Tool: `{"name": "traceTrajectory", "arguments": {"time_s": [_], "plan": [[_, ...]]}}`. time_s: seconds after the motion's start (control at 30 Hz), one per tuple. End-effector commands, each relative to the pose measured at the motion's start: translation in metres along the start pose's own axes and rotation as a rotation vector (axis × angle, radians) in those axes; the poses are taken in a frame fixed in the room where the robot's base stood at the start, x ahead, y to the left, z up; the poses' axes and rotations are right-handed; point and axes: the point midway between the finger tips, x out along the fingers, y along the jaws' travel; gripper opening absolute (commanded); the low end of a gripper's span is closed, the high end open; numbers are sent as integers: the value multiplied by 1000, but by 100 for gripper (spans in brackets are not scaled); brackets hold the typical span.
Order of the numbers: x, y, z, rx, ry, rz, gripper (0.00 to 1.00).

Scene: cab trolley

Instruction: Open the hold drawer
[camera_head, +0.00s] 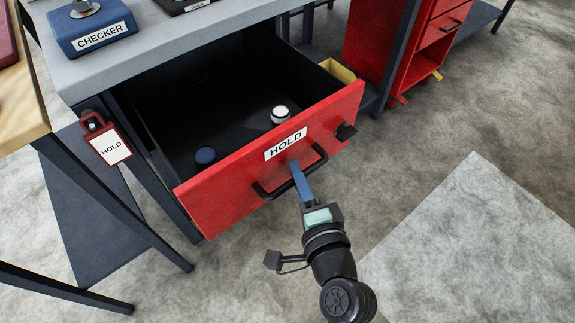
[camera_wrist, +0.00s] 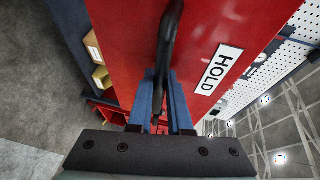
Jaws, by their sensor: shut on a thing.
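The red hold drawer (camera_head: 220,203) with a white HOLD label (camera_head: 286,143) is pulled well out from under the grey bench top. Its dark inside shows, with a white round item (camera_head: 280,115) and a dark blue round item (camera_head: 205,155) on its floor. My gripper (camera_head: 299,178) is shut on the black bar handle (camera_head: 262,190) at the drawer's front. In the wrist view the blue fingers (camera_wrist: 160,100) are on either side of the handle (camera_wrist: 169,38), close to the red front, with the HOLD label (camera_wrist: 217,70) to their right.
A blue CHECKER box (camera_head: 92,28) stands on the grey bench top (camera_head: 160,45). A red HOLD tag (camera_head: 105,140) hangs at the bench's left leg. A red cabinet (camera_head: 440,30) stands at the upper right. The floor (camera_head: 430,130) right of the drawer is clear.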

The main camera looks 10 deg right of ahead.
Motion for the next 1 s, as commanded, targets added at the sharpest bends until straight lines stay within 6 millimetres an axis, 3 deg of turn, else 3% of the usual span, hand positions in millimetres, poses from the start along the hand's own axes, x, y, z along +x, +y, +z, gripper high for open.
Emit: {"name": "traceTrajectory", "arguments": {"time_s": [0.57,0.6,0.63,1.0], "plan": [[-10,2,-4,1,-1,1,0],[-10,2,-4,1,-1,1,23],[-10,2,-4,0,-1,1,28],[-12,2,-4,0,0,1,30]]}}
